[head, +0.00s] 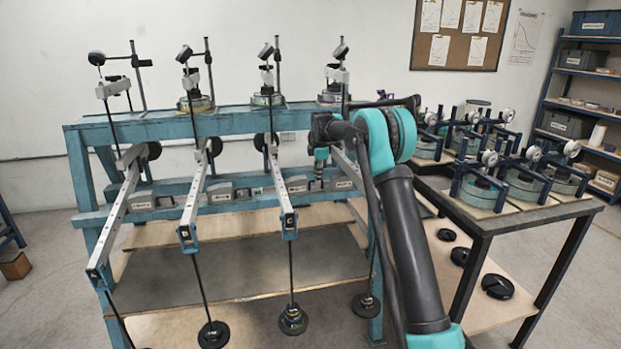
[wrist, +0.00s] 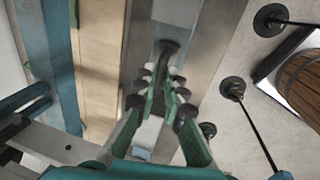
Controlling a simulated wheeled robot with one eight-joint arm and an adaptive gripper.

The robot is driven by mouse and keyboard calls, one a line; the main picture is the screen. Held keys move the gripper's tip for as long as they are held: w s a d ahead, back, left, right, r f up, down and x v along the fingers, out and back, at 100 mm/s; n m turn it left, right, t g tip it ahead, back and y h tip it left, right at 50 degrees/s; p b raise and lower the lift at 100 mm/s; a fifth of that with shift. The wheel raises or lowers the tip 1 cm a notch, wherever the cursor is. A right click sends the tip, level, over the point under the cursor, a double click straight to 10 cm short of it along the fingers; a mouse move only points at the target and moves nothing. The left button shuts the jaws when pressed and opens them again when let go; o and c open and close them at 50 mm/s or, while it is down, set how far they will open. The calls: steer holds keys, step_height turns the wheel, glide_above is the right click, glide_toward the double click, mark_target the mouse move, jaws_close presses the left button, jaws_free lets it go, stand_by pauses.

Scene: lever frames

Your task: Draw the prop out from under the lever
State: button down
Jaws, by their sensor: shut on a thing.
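The blue lever frame (head: 240,125) carries several grey levers, three of them marked A (head: 118,215), B (head: 193,205) and C (head: 282,195). A further lever (head: 347,168) is partly hidden behind my arm. My gripper (head: 319,180) points down beside it, at the frame's rail. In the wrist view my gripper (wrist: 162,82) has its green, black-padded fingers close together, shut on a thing. A dark rounded piece (wrist: 168,47) shows at the fingertips and may be part of the prop. The fingers hide most of what is held, so its contact with the lever cannot be told.
Weights hang on rods below the levers, such as the black discs (head: 213,334) and (head: 293,319). Grey labelled blocks (head: 220,192) line the rail. A side table (head: 520,215) with several instruments stands right. A barrel (wrist: 302,75) shows in the wrist view.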

steer(key=shift+w+d, duration=0.1)
steer(key=shift+d, duration=0.15)
steer(key=c, duration=1.6)
jaws_free()
steer(key=shift+d, duration=0.1)
step_height(320, 180, up, 12)
steer(key=s, duration=0.2)
steer(key=shift+s+d, duration=0.15)
steer(key=shift+d, duration=0.1)
steer(key=shift+f, duration=0.1)
